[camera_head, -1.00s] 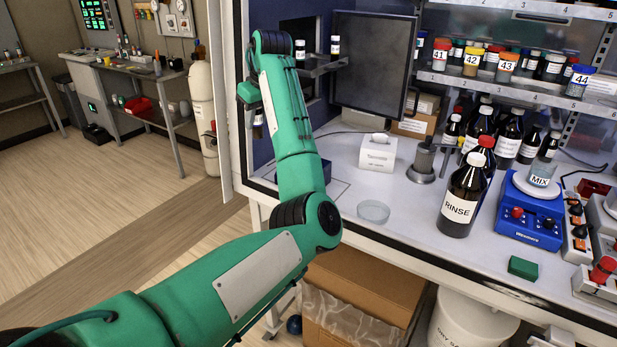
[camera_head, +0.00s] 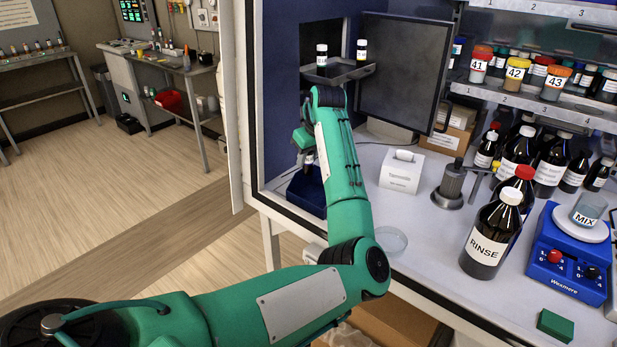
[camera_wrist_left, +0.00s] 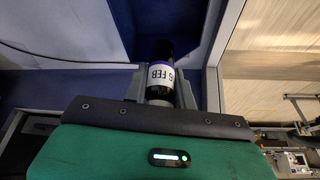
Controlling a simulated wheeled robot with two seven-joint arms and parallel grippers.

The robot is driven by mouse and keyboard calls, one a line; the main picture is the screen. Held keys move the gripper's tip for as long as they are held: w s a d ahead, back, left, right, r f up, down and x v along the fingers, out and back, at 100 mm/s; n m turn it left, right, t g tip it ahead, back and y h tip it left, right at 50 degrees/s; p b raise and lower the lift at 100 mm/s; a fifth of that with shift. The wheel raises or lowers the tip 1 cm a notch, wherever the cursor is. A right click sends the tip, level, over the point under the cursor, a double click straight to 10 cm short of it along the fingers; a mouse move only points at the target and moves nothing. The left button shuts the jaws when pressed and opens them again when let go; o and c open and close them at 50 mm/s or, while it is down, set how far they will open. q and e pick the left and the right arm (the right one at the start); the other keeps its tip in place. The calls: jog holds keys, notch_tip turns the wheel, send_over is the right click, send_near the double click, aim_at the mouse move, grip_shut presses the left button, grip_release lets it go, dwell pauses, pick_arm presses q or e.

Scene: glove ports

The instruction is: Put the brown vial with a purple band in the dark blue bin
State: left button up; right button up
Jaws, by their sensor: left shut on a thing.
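A dark vial (camera_wrist_left: 160,75) with a white label reading FEB and a purple-blue band is between the fingers of my left gripper (camera_wrist_left: 160,92) in the wrist view. The gripper is shut on it. In the head view my left gripper (camera_head: 307,152) is partly hidden behind my own arm, and the vial shows as a small dark and white shape below it. The dark blue bin (camera_head: 306,192) stands on the left end of the bench, below the gripper and vial; my arm hides its right part. My right gripper is not in view.
Two white-capped vials (camera_head: 321,56) stand on a small shelf (camera_head: 338,72) above my forearm. A dark screen (camera_head: 400,75), a white box (camera_head: 402,172) and a glass dish (camera_head: 390,240) are to the right. The cabinet's frame (camera_head: 256,100) is close on the left.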

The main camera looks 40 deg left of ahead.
aim_at(309, 174)
pick_arm(q)
notch_tip(309, 174, down, 2)
jog(key=shift+f, duration=0.25)
jog(key=shift+f+p, duration=0.4)
jog(key=shift+f, duration=2)
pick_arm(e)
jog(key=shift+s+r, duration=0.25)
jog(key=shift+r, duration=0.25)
pick_arm(q)
jog(key=shift+s, duration=0.1)
jog(key=o, duration=0.9)
jog(key=shift+f, duration=0.1)
jog(key=shift+o, duration=0.2)
jog(key=b+v, duration=0.1)
jog(key=v, duration=1.1)
jog(key=shift+b, duration=0.3)
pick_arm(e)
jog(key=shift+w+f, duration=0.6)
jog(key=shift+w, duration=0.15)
